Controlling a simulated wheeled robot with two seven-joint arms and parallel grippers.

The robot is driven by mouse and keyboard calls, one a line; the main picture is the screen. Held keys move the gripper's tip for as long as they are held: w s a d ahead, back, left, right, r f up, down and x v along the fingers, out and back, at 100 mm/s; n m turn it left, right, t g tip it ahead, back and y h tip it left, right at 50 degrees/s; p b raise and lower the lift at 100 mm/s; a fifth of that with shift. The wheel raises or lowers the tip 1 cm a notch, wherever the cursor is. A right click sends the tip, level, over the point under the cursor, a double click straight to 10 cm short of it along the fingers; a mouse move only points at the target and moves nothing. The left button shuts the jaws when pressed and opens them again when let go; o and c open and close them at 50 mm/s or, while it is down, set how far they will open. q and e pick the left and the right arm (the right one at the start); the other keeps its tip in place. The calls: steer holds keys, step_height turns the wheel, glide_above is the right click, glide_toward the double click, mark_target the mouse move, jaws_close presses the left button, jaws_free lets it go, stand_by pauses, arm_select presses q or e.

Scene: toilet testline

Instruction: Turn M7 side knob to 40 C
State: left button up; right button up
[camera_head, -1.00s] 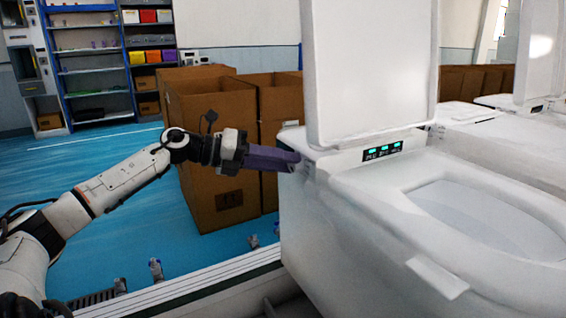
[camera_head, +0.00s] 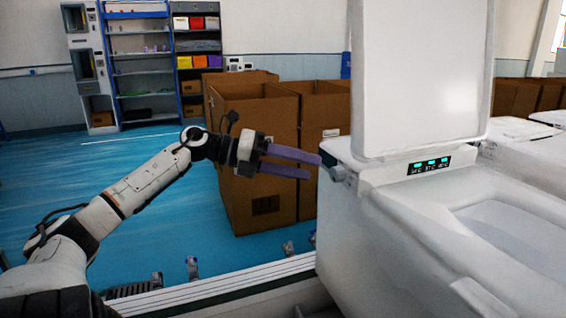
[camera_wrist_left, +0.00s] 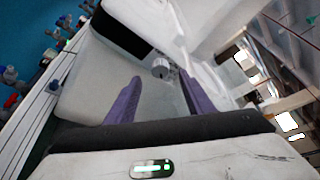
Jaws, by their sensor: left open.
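The side knob (camera_head: 339,173) is a small grey cylinder on the left flank of the white toilet (camera_head: 350,240), below the hinge of its raised lid (camera_head: 420,80). A small dark display (camera_head: 428,166) with green readouts sits beside the lid; its digits are too small to read surely. My left gripper (camera_head: 315,167) has two purple fingers, spread apart and empty, just left of the knob. In the left wrist view the knob (camera_wrist_left: 160,68) shows ahead, between and beyond the fingertips (camera_wrist_left: 158,80), apart from them. My right gripper is not in view.
Open brown cardboard boxes (camera_head: 255,150) stand behind my left gripper. A conveyor rail (camera_head: 220,292) runs along the floor side. Shelves (camera_head: 140,60) stand at the back left. More white toilets (camera_head: 520,130) stand to the right. Blue floor (camera_head: 150,160) is clear on the left.

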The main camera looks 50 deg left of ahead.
arm_select(q)
steer(key=v, duration=0.4)
steer(key=shift+s+a, duration=0.15)
steer(key=shift+s, duration=0.1)
stand_by(0.3)
